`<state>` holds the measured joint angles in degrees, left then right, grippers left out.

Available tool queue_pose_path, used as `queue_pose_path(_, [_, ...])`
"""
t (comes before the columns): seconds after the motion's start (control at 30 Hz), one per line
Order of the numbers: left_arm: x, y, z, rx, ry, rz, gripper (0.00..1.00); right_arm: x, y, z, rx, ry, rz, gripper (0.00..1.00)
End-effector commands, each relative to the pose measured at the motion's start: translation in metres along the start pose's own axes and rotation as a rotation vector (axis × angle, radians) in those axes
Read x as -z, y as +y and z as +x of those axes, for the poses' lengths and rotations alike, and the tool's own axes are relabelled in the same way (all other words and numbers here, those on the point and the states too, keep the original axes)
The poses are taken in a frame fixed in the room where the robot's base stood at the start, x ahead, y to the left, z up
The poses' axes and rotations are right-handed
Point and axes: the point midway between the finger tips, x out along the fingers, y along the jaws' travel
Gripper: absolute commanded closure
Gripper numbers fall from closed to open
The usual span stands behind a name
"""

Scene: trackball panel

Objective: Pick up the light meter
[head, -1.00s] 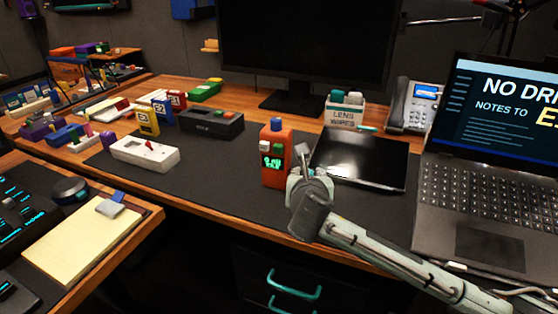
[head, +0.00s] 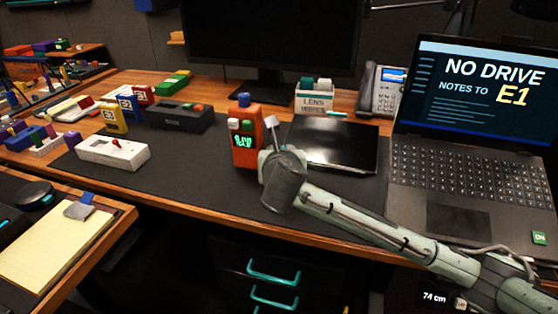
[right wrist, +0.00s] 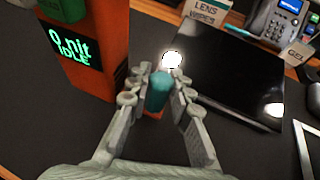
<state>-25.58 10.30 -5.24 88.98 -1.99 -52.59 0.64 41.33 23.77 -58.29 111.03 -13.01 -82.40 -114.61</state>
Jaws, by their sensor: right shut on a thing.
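An orange upright device (head: 246,152) with a green-lit display stands on the dark mat. In the right wrist view the device (right wrist: 100,50) is at upper left, and its display reads "0 nit IDLE". My right gripper (head: 270,138) is just right of it. In the right wrist view my right gripper (right wrist: 158,95) is shut on a small teal piece (right wrist: 158,88), with bits of orange showing just below it. I cannot tell whether this piece belongs to the orange device. The fingers hide its sides. My left gripper is not in view.
A black glossy panel (head: 335,143) lies right of my gripper, with a laptop (head: 470,165) beyond. A lens wipes box (head: 314,98) and phone (head: 381,88) stand behind. A white device (head: 112,152) and dark box (head: 180,117) are left. The front mat is clear.

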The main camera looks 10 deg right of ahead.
Motion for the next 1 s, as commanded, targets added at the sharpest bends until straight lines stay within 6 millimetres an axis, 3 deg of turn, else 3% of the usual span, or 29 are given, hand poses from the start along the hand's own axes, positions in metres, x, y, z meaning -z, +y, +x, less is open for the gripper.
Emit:
queue_pose_path(0.03, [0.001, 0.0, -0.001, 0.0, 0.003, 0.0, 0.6, -0.013, 0.001, -0.005, -0.002, -0.009, 0.004, 1.0])
queue_pose_path(0.3, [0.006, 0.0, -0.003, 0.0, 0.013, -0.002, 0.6, -0.033, 0.057, -0.049, -0.008, -0.005, 0.003, 1.0])
queue_pose_path(0.5, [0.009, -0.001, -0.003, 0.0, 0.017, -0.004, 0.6, -0.045, 0.086, -0.073, -0.004, -0.005, 0.002, 1.0])
queue_pose_path(0.7, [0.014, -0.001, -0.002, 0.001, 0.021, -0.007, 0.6, -0.051, 0.099, -0.084, -0.001, -0.003, 0.002, 1.0])
queue_pose_path(1.0, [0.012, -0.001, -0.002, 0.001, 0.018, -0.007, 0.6, -0.051, 0.101, -0.085, 0.0, -0.003, 0.001, 1.0])
